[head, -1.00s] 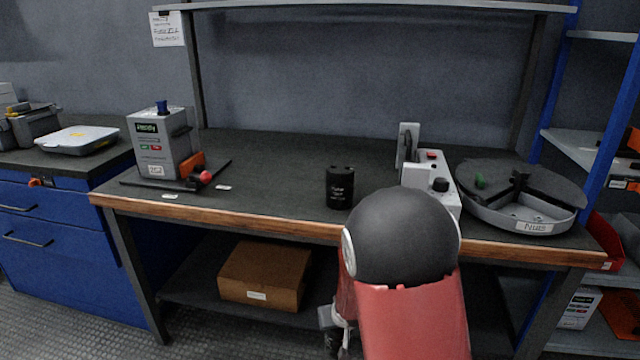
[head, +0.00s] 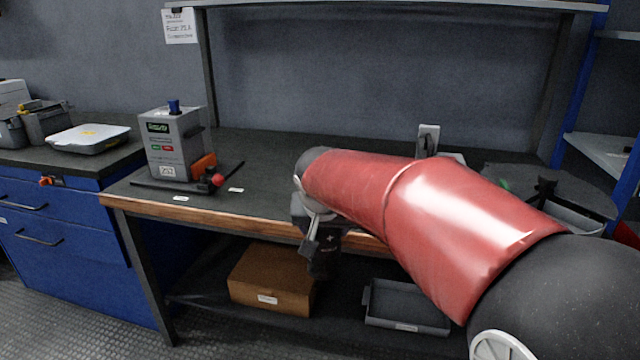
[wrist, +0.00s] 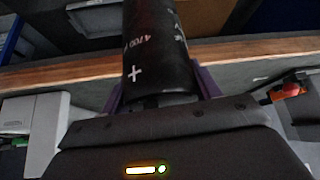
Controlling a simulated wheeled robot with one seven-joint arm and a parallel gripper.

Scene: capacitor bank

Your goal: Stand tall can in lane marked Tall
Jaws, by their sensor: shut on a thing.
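My gripper (wrist: 162,88) is shut on a black can (wrist: 155,45), with a purple finger on each side. The can carries white print reading 4700 and a plus mark. In the head view the can (head: 326,258) hangs below my wrist, in front of the bench's wooden front edge. My red arm crosses the middle of the bench and hides what lies behind it. Small white labels (head: 181,198) lie on the bench top at the left; their words are too small to read, so I cannot tell which lane is marked Tall.
The bench (head: 262,160) is clear at its middle back. A grey tester box (head: 172,145) with a red-knobbed lever stands at the left. A cardboard box (head: 272,280) and a grey tray (head: 405,308) sit on the lower shelf. A round tray (head: 580,215) is partly hidden at the right.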

